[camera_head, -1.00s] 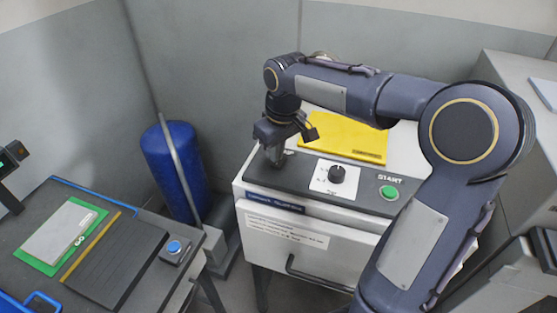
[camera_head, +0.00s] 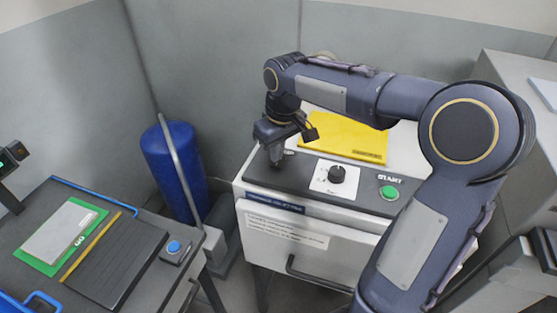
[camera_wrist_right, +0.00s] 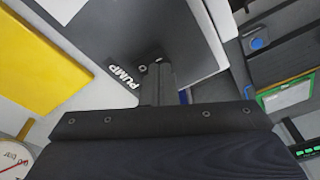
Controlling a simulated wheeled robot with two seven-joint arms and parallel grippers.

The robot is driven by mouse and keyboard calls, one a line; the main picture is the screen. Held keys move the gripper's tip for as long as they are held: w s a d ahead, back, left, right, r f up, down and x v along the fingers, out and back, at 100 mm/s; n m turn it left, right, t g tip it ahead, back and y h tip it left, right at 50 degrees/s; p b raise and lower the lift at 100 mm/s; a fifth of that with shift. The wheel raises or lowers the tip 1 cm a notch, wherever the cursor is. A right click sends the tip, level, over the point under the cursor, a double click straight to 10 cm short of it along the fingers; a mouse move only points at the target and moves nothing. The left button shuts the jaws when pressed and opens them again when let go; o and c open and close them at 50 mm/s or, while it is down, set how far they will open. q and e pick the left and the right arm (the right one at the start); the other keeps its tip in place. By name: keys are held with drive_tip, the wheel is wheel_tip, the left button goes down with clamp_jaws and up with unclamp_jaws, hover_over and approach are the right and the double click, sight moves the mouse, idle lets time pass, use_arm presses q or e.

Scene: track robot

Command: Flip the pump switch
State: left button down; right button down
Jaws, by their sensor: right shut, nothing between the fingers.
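The dark control panel (camera_head: 265,173) lies along the front of the white cabinet. My right gripper (camera_head: 275,158) is shut and empty, pointing down at the panel's left end. In the right wrist view, its closed fingers (camera_wrist_right: 157,84) are beside the white PUMP label (camera_wrist_right: 122,77) on the panel. The pump switch itself is not clearly visible; the fingers hide that spot, and I cannot tell whether they touch it.
A black knob (camera_head: 337,174) on a white plate and a green START button (camera_head: 389,192) are further right on the panel. A yellow folder (camera_head: 345,137) lies behind. A blue tank (camera_head: 174,165) and a dark table (camera_head: 150,215) with a blue button stand left.

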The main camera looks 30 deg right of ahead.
sight(277, 165)
drive_tip(key=shift+f+b, duration=0.65)
drive_tip(key=shift+f, duration=0.2)
idle(0.6)
drive_tip(key=shift+r, duration=0.1)
wheel_tip(277, 165, up, 7)
drive_tip(key=p, duration=0.6)
idle(0.5)
drive_tip(key=s+a+f+m+t+y+b, duration=0.1)
drive_tip(key=s+a+f, duration=0.1)
drive_tip(key=s, duration=0.5)
drive_tip(key=s+a+f+m+t+y+b, duration=0.1)
drive_tip(key=s+a+f, duration=0.2)
drive_tip(key=s, duration=0.4)
drive_tip(key=s+a+f+m+t+y+b, duration=0.1)
drive_tip(key=s+a+f, duration=0.1)
drive_tip(key=s, duration=0.6)
drive_tip(key=shift+a+f+m+t, duration=0.2)
drive_tip(key=shift+f+m+t, duration=0.15)
drive_tip(key=shift+m+t, duration=0.05)
